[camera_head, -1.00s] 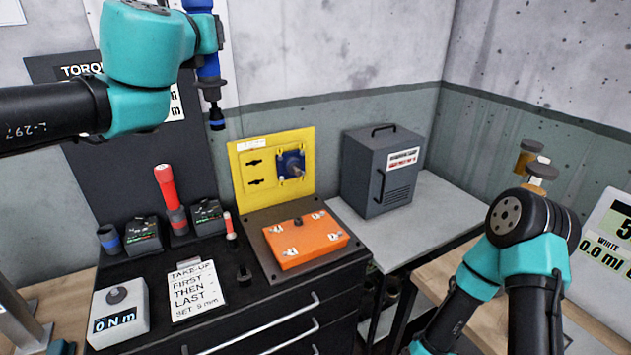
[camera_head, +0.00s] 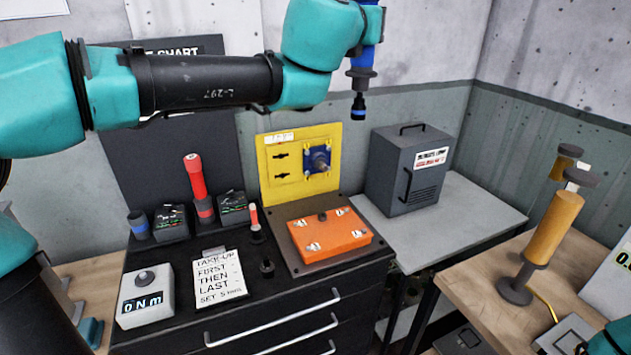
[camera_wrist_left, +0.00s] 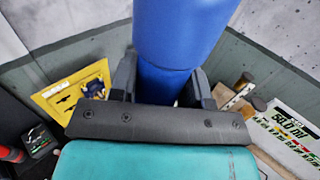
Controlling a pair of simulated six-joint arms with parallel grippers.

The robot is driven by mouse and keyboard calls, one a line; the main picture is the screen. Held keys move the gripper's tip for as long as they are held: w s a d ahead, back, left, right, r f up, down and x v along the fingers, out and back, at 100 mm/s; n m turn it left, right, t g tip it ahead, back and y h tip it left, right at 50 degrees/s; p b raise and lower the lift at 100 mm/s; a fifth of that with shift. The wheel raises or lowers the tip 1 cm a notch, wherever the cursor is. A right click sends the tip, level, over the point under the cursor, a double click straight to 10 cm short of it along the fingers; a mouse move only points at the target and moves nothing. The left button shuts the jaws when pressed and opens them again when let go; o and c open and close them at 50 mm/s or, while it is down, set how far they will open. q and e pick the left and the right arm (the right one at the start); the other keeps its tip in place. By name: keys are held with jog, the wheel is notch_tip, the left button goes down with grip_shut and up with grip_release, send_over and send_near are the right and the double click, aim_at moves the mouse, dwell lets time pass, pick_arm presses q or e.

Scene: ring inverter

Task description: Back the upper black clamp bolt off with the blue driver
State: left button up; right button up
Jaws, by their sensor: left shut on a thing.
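The blue driver (camera_head: 362,58) hangs upright from my left gripper, its black tip (camera_head: 358,107) with a blue band pointing down in free air. In the left wrist view the left gripper (camera_wrist_left: 165,85) is shut around the blue driver body (camera_wrist_left: 180,35). The yellow panel (camera_head: 274,192) stands below and left of the driver in the head view. It bears a blue block (camera_head: 318,162) with a grey shaft and two small black shapes, an upper one (camera_head: 281,156) and a lower one (camera_head: 281,174); I cannot tell whether these are the clamp bolts. My right gripper is out of view.
An orange box (camera_head: 330,236) lies before the panel. A red driver (camera_head: 195,178), chargers, a note (camera_head: 219,276) and an "0 Nm" meter (camera_head: 146,297) stand on the black cabinet. A grey case (camera_head: 407,170) is to the right. An amber cylinder (camera_head: 553,228) stands on the wooden table.

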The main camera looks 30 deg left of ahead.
pick_arm(q)
jog(key=shift+a, duration=0.1)
jog(key=shift+w+a+f+n+y, duration=0.2)
jog(key=shift+w+a+n+y, duration=0.1)
jog(key=shift+w, duration=0.1)
jog(key=w+a+f+n+g+y, duration=0.5)
jog(key=a+f+n+g, duration=0.1)
jog(key=f+n+g, duration=0.35)
jog(key=w+a+f+n+g+y, duration=0.4)
jog(key=a+f+n+g, duration=0.4)
jog(key=n, duration=0.3)
jog(key=s+f+n+g+h, duration=0.1)
jog(key=s+f+n+h, duration=0.1)
jog(key=f+n, duration=1)
jog(key=s+f+n+g+h, duration=0.1)
jog(key=s+f+n+h, duration=0.2)
jog(key=f+n, duration=1)
jog(key=shift+s+d+g+h, duration=0.3)
jog(key=shift+s+g+h, duration=0.05)
jog(key=shift+h, duration=0.95)
jog(key=shift+w, duration=0.1)
